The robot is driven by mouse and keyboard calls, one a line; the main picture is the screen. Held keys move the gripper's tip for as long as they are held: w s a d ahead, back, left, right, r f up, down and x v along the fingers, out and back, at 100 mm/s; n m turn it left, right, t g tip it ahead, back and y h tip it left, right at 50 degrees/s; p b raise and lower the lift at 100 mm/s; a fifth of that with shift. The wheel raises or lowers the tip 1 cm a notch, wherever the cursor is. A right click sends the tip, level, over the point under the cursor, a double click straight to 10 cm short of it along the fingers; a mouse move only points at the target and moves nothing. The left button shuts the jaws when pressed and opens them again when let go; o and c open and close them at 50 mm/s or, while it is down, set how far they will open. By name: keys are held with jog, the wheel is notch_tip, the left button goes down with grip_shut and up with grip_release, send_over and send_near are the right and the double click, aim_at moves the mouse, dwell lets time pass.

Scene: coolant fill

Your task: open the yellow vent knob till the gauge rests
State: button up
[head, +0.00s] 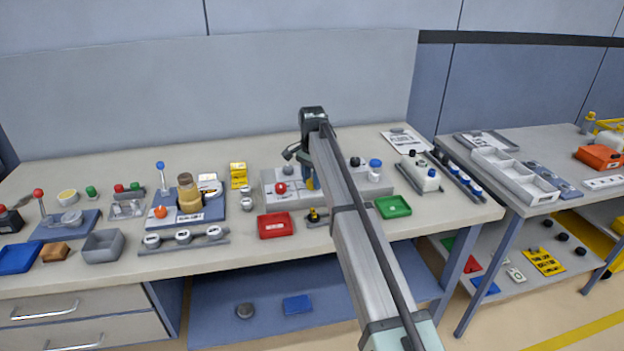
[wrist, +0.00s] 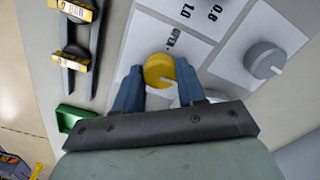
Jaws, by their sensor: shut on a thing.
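The yellow vent knob (wrist: 158,70) stands on a white plate marked "OPEN" in the wrist view. Its pointer is on its right side, towards the right finger. My gripper (wrist: 160,76) has its two blue fingers closed on either side of the knob. In the head view my gripper (head: 308,172) is over the grey panel (head: 270,204), and the knob is mostly hidden by my arm. A pale round part shows behind the right finger in the wrist view; I cannot tell what it is. I cannot make out a gauge needle in either view.
A grey knob (wrist: 264,60) sits on a white plate just right of the yellow one. A red knob (head: 280,188) is on the panel's left. A red tray (head: 274,225) and a green tray (head: 393,207) lie in front. A blue-capped jar (head: 375,171) stands right of my arm.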

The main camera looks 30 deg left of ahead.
jog(key=shift+n, duration=0.3)
jog(key=n, duration=0.3)
jog(key=shift+n, duration=0.4)
jog(key=n, duration=0.4)
jog(key=shift+n, duration=0.3)
jog(key=n, duration=0.4)
jog(key=shift+n, duration=1.9)
jog(key=o, duration=1.1)
jog(key=shift+c, duration=0.2)
jog(key=shift+r, duration=0.1)
